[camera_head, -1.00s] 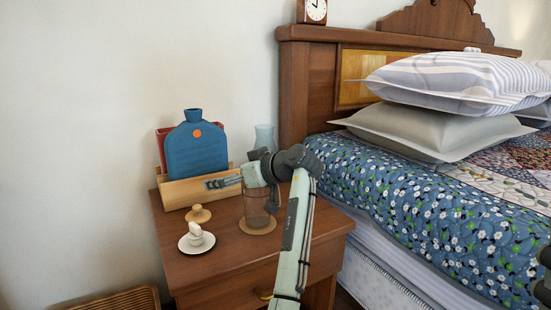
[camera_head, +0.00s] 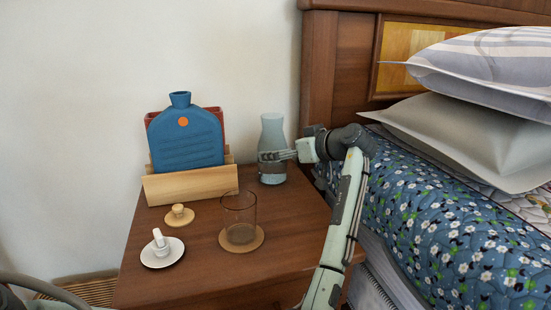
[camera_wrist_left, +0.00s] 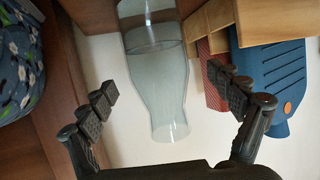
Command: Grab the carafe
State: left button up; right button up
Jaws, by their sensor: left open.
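The carafe (camera_head: 272,132) is a pale blue-grey, see-through bottle with a narrowed neck, upright at the back right of the nightstand. My left gripper (camera_head: 277,156) is at its near right side, with its fingers across the front of its body. In the left wrist view the carafe (camera_wrist_left: 158,70) appears upside down, with clear liquid inside. The open left gripper (camera_wrist_left: 161,82) has one finger on each side of it, with gaps visible between fingers and glass. Whether the carafe lies fully between the fingers in depth is unclear. My right gripper is out of view.
A wooden holder (camera_head: 190,185) with a blue hot-water bottle (camera_head: 187,140) stands left of the carafe. A glass (camera_head: 239,210) on a coaster, a wooden knob-like lid (camera_head: 179,215) and a white saucer (camera_head: 162,262) are in front. The bed headboard (camera_head: 338,70) is close on the right.

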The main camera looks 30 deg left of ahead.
pick_arm(q)
jog(key=b+x, duration=0.1)
jog(key=x, duration=0.4)
jog(key=shift+w+f, duration=0.15)
jog(key=shift+f, duration=0.1)
jog(key=shift+c, duration=0.3)
jog(key=c, duration=1.7)
jog(key=shift+r, duration=0.1)
jog(key=shift+c, duration=0.9)
jog(key=shift+r, duration=0.1)
